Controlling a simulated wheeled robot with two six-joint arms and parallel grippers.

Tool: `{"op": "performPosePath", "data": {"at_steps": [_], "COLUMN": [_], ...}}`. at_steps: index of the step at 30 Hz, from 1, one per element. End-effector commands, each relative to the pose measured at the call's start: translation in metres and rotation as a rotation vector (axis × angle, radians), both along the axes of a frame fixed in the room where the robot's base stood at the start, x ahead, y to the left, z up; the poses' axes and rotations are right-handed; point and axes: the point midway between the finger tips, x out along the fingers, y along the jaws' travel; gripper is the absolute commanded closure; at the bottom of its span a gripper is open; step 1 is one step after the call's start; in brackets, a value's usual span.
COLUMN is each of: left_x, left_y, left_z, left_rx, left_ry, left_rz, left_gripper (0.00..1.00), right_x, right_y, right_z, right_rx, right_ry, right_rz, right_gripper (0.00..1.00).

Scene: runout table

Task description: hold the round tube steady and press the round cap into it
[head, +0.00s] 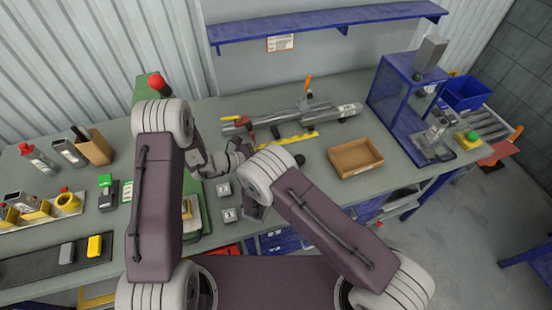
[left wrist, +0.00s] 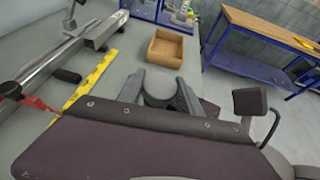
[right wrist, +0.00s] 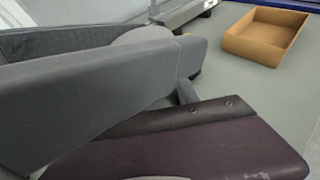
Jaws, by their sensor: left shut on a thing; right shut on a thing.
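In the left wrist view my left gripper (left wrist: 160,98) has its two dark fingers closed on a round grey piece (left wrist: 160,86). I cannot tell whether this is the round cap or the end of the round tube. In the right wrist view a large grey finger-like part crosses the foreground, with a round light-grey piece (right wrist: 142,37) partly behind it. My right gripper (right wrist: 185,90) is shut, but what it grips is mostly hidden. In the head view both wrists are close together over the table, and my arms hide the held parts.
An empty cardboard tray (head: 356,158) stands right of my grippers. Metal rails and a yellow strip (head: 287,141) lie behind them. Two small numbered grey blocks (head: 224,189) are near the front edge. A blue-framed booth (head: 408,95) stands at the right. Bench around the tray is clear.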

Motion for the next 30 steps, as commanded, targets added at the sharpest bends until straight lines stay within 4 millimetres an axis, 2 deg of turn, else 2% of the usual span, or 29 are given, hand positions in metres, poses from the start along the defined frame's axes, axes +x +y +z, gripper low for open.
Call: {"op": "performPosePath", "data": {"at_steps": [14, 29, 30], "left_x": [0.0, 0.0, 0.0], "left_y": [0.0, 0.0, 0.0], "left_z": [0.0, -0.012, -0.012], "left_rx": [0.0, 0.0, 0.0], "left_ry": [0.0, 0.001, 0.001], "left_rz": [0.0, 0.0, 0.0], "left_gripper": [0.97, 0.97, 0.47], "right_x": [0.0, 0.0, 0.0], "right_y": [0.0, 0.0, 0.0], "right_z": [0.0, 0.0, 0.0], "right_rx": [0.0, 0.0, 0.0], "right_ry": [-0.001, -0.001, -0.001], "right_rz": [0.0, 0.0, 0.0], "right_gripper": [1.0, 1.0, 1.0]}}
